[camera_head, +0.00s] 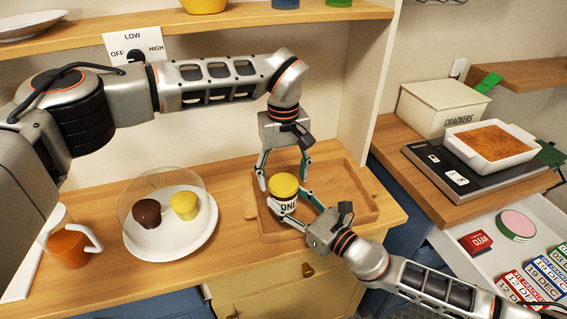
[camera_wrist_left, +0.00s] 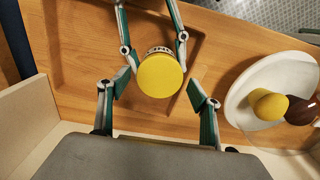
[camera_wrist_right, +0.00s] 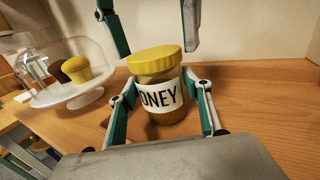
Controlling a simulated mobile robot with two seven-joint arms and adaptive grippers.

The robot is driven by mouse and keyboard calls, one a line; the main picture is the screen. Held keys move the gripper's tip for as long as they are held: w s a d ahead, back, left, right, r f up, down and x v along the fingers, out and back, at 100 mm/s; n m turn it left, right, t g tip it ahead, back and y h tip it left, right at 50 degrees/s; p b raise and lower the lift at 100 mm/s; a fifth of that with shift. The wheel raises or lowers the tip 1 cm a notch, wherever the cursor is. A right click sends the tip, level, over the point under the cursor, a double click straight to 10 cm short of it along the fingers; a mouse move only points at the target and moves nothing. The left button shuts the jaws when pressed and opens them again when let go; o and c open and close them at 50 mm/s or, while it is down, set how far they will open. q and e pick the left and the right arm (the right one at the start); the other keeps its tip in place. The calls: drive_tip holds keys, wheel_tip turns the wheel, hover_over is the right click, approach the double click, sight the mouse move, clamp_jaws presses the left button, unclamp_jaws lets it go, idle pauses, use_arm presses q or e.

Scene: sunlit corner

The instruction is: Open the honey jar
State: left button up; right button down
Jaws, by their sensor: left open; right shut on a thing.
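The honey jar (camera_wrist_right: 160,100) has a yellow lid (camera_head: 283,186) and a white label reading "ONEY" in the right wrist view. My right gripper (camera_wrist_right: 165,98) is shut on the jar's body, one finger on each side. My left gripper (camera_head: 283,170) is open above the jar, pointing down, its fingers spread to either side of the lid. In the left wrist view the lid (camera_wrist_left: 160,75) shows from above, apart from the left fingertips and seated on the jar.
A white plate (camera_head: 150,241) with two muffins under a clear dome stands left of the tray. At the right are a crackers box (camera_head: 442,106), a baking dish on a scale (camera_head: 492,147) and an open drawer (camera_head: 480,262).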

use_arm(q)
drive_tip(key=shift+f, duration=0.8)
